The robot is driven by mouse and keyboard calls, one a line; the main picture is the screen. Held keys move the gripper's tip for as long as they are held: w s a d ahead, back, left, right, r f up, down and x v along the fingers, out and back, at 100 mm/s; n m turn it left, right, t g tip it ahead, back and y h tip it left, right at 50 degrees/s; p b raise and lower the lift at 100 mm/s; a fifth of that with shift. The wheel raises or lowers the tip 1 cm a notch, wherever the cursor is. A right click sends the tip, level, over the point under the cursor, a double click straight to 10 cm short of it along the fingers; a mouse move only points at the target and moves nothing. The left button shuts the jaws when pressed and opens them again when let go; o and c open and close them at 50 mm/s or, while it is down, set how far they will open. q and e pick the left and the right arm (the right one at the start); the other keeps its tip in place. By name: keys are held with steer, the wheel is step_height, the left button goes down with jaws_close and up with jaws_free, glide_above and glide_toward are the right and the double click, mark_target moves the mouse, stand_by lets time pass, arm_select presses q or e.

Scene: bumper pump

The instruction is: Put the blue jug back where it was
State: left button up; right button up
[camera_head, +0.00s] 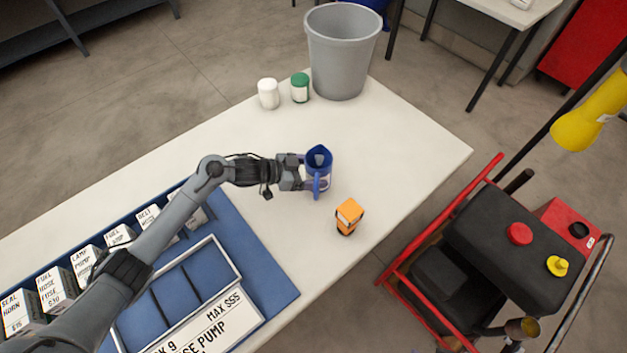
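The blue jug (325,170) is upright over the middle of the white table, with its open top and handle facing the camera. My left gripper (303,173) is at the jug's left side, with its fingers against or right beside the jug's wall and handle. The fingertips are partly hidden at the jug, so I cannot tell whether they are closed on it. I cannot tell whether the jug's base touches the table. My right gripper is not in view.
A grey bin (342,60), a white jar (268,94) and a green-lidded jar (300,88) stand at the back. A blue tray (262,268) with labelled boxes lies left. A red-framed machine (490,250) stands beyond the right edge.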

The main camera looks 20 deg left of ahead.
arm_select(q)
steer(key=shift+f+b, duration=0.55)
steer(key=shift+f, duration=1.4)
steer(key=shift+f, duration=0.1)
steer(key=o, duration=1.1)
